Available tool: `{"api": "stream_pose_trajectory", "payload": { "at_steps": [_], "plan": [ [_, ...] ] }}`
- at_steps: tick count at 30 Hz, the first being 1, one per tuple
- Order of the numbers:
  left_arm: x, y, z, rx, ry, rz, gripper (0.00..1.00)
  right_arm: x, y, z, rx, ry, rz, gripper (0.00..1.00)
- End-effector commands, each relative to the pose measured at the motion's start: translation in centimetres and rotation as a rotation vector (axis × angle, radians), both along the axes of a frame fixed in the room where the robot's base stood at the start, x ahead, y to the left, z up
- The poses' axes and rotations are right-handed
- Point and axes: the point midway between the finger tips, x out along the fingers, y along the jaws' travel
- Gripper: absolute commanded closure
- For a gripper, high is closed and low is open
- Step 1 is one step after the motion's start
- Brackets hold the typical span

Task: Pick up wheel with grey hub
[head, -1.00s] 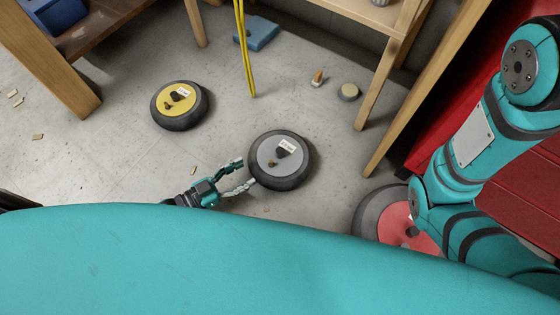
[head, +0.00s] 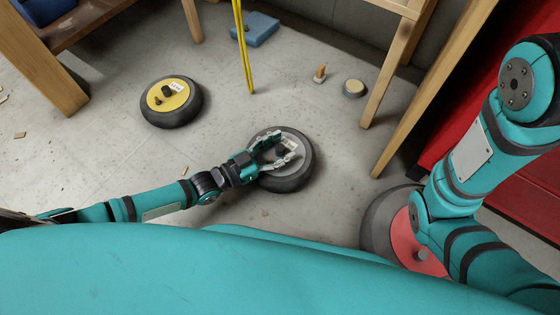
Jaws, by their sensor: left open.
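The wheel with grey hub (head: 300,176) lies flat on the concrete floor in the middle of the head view. It has a black tyre, a grey disc, a dark centre and a small white label. My left gripper (head: 283,153) is over this wheel, with its open fingers above the hub around the dark centre. The fingers hide part of the hub, and I cannot tell whether they touch it. My right arm comes down at the right, and its gripper is not in view.
A wheel with yellow hub (head: 172,103) lies to the left. A wheel with red hub (head: 378,222) lies at the right, partly behind my right arm. A yellow cord (head: 243,50), a blue block (head: 258,29) and wooden legs (head: 388,75) stand farther back. Floor between the wheels is clear.

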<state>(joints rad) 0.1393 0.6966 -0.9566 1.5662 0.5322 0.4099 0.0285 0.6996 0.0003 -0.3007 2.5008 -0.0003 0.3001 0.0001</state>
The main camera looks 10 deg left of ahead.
Motion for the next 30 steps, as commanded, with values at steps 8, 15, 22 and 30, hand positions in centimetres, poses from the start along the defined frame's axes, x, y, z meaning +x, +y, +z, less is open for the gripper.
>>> {"api": "stream_pose_trajectory", "payload": {
  "at_steps": [8,15,22,30],
  "plan": [
    [0.23,-0.2,0.05,0.001,0.001,0.001,0.49,0.0,0.0,-0.14,0.0,0.0,0.0,0.6],
    [0.21,-0.18,0.03,0.001,0.001,0.001,0.8,0.01,-0.01,-0.15,0.0,0.0,0.0,0.6],
    [0.21,-0.19,0.02,0.0,0.001,0.001,1.0,0.02,0.0,-0.14,0.0,0.0,0.0,0.6],
    [0.2,-0.15,-0.02,0.001,0.002,0.001,1.0,0.03,-0.01,-0.14,0.0,0.001,-0.001,0.6]
  ]
}}
